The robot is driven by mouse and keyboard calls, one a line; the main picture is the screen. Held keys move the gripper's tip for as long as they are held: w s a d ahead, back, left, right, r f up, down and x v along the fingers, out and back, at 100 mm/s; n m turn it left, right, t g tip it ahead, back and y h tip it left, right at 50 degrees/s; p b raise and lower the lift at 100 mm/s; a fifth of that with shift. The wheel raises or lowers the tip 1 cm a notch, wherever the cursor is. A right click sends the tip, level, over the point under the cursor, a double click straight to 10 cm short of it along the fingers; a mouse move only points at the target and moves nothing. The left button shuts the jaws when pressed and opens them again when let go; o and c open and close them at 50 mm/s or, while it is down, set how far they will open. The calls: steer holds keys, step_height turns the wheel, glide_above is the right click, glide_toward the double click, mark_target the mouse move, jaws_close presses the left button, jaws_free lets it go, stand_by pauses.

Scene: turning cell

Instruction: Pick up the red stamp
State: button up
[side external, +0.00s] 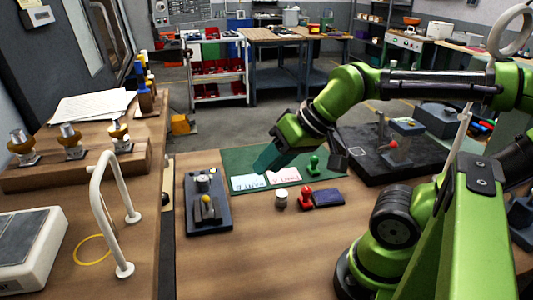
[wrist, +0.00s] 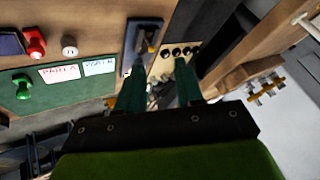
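The red stamp (side external: 306,198) stands upright on the wooden bench, just in front of the green mat (side external: 225,160). It also shows at the upper left of the wrist view (wrist: 35,42). My gripper (side external: 264,164) is above the mat, behind and to the left of the red stamp in the side view, and apart from it. In the wrist view its two teal fingers are spread with nothing between them (wrist: 161,74). A green stamp (side external: 314,166) stands on the mat.
A dark blue pad (side external: 328,197) lies right beside the red stamp, and a small white-topped knob (side external: 281,198) stands on its left. Two labelled cards (side external: 283,176) lie on the mat. A dark fixture (side external: 208,212) is further left. The front bench is clear.

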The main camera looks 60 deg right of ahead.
steer(key=shift+o, duration=0.5)
steer(key=o, duration=0.4)
steer(key=m+g+h, duration=0.2)
steer(key=m+g, duration=0.5)
steer(key=m, duration=2.4)
glide_above(306, 188)
step_height(306, 188, down, 6)
steer(key=f, duration=1.1)
steer(key=shift+s+a+f, duration=0.15)
steer(key=shift+s+a, duration=0.05)
steer(key=shift+s, duration=0.05)
steer(key=shift+w+d+f, duration=0.1)
steer(key=shift+d+f, duration=0.05)
steer(key=shift+f, duration=1.2)
steer(key=shift+w+d+f, duration=0.1)
steer(key=shift+f, duration=1.25)
